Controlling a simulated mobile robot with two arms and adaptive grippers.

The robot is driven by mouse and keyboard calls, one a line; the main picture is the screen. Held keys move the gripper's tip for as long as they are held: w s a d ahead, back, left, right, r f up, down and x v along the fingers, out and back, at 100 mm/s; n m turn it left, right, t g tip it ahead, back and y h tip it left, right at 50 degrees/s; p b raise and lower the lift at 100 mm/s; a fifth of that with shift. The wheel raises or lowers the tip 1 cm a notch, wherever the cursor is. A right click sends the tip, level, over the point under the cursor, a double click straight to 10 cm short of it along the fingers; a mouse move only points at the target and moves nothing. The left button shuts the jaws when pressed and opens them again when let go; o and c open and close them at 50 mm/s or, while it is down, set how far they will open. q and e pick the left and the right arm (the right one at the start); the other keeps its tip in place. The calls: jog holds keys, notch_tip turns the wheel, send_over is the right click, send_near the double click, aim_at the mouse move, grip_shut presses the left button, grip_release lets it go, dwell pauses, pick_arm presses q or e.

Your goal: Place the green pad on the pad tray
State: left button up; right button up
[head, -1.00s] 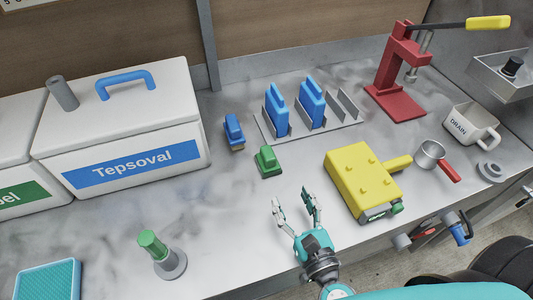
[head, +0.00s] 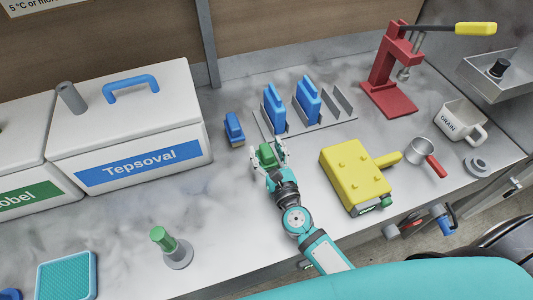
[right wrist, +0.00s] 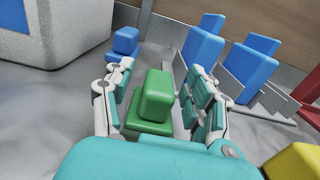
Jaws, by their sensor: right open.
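The green pad (head: 267,157), a small block with a raised grip, stands on the counter. My right gripper (head: 268,150) is open with its fingers on either side of the pad. In the right wrist view the green pad (right wrist: 153,97) sits between the spread fingers (right wrist: 160,95), and its near base is partly hidden by my gripper. A slotted metal rack (head: 312,124) holds two blue upright pieces behind the pad. A shallow teal tray with a textured floor (head: 66,277) lies at the lower left; I cannot tell which is the pad tray. My left gripper is not in view.
A small blue pad (head: 234,129) stands just left of the rack. A yellow block-shaped tool (head: 355,178) lies to the right. A green-topped post (head: 170,246) stands at the front left. A Tepsoval box (head: 130,135) stands left.

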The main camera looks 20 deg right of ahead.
jog(key=shift+w, duration=0.25)
grip_shut()
jog(key=shift+r, duration=0.1)
